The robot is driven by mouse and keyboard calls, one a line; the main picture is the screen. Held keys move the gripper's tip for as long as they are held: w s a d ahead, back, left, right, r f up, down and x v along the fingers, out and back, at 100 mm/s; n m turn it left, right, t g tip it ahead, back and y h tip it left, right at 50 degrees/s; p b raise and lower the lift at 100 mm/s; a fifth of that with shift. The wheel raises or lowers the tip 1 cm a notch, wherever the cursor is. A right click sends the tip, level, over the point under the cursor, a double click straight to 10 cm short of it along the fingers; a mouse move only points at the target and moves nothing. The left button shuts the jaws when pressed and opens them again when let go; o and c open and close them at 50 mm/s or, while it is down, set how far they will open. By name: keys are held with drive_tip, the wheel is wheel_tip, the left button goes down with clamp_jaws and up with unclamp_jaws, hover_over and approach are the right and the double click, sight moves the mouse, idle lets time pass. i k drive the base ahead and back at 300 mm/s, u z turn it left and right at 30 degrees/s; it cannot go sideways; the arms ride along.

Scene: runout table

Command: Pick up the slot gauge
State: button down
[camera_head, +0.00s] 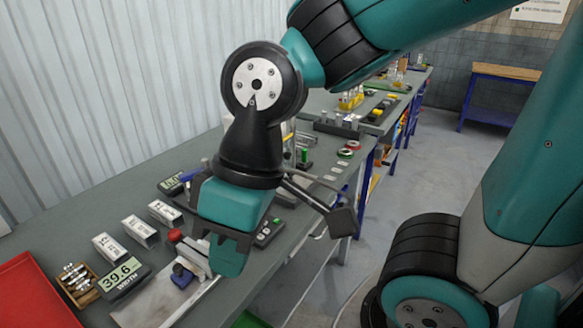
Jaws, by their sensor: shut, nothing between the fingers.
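My gripper (228,262) points down over the left workbench, above the right part of a bright metal plate (150,298). Its fingers are shut with nothing held, and its body hides part of the bench behind it. A metal fixture with a red knob (175,235) and a blue part (181,275) stands on the plate, just left of the gripper. I cannot tell for certain which piece is the slot gauge. Several labelled metal blocks, one of them a metal block (109,248), stand in a row at the left of the gripper.
A display reading 39.6 (122,278), a wooden box of small metal parts (77,283) and a red tray (35,297) lie at the left. A dark device with green buttons (268,232) is right of the gripper. More benches stretch behind; the grey floor (440,150) is open.

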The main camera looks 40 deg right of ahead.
sight(304, 162)
drive_tip(key=z, duration=0.35)
drive_tip(key=k, duration=0.45)
drive_tip(key=z, duration=1.2)
drive_tip(key=i, duration=0.8)
drive_tip(key=u, duration=1.2)
drive_tip(key=i, duration=0.9)
drive_tip(key=u, duration=0.15)
